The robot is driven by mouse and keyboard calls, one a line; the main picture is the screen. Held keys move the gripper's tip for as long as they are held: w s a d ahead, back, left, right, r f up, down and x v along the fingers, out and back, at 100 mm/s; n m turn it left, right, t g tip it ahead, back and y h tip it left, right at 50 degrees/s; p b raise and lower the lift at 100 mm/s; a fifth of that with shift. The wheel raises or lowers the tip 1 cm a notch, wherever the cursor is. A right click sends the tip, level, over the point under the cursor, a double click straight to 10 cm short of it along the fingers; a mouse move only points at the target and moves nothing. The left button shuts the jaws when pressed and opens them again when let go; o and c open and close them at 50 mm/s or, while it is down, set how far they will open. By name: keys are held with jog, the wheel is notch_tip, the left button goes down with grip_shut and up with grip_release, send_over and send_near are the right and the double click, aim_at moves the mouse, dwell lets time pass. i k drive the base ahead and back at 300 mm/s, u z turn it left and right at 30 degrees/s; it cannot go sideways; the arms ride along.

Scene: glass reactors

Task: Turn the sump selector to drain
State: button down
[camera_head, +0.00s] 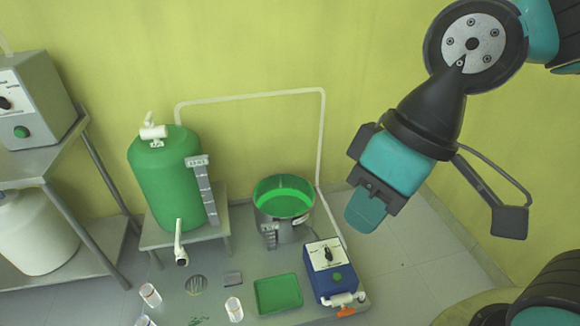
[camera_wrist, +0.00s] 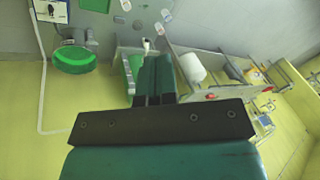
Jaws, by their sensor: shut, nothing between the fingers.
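A blue box (camera_head: 332,280) stands at the right end of the low grey bench in the head view. A white valve with an orange handle (camera_head: 346,312) is at the box's front foot. Which of these is the sump selector cannot be read from labels. The box also shows in the wrist view (camera_wrist: 50,12), cut off at the top left. My gripper (camera_head: 365,215) is shut and empty, raised up and right of the box, touching nothing. Its fingers show in the wrist view (camera_wrist: 155,75).
A round vessel with green liquid (camera_head: 284,197) stands behind the box. A green tank (camera_head: 167,180) with a white spout is left of it. A green tray (camera_head: 278,294) and white cups (camera_head: 234,309) lie in front. A white pipe (camera_head: 250,95) runs along the wall.

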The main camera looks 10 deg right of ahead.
aim_at(328, 256)
jog(key=z, duration=0.05)
jog(key=k, duration=0.9)
jog(key=u, duration=0.25)
jog(key=i, duration=1.55)
jog(key=u, duration=0.25)
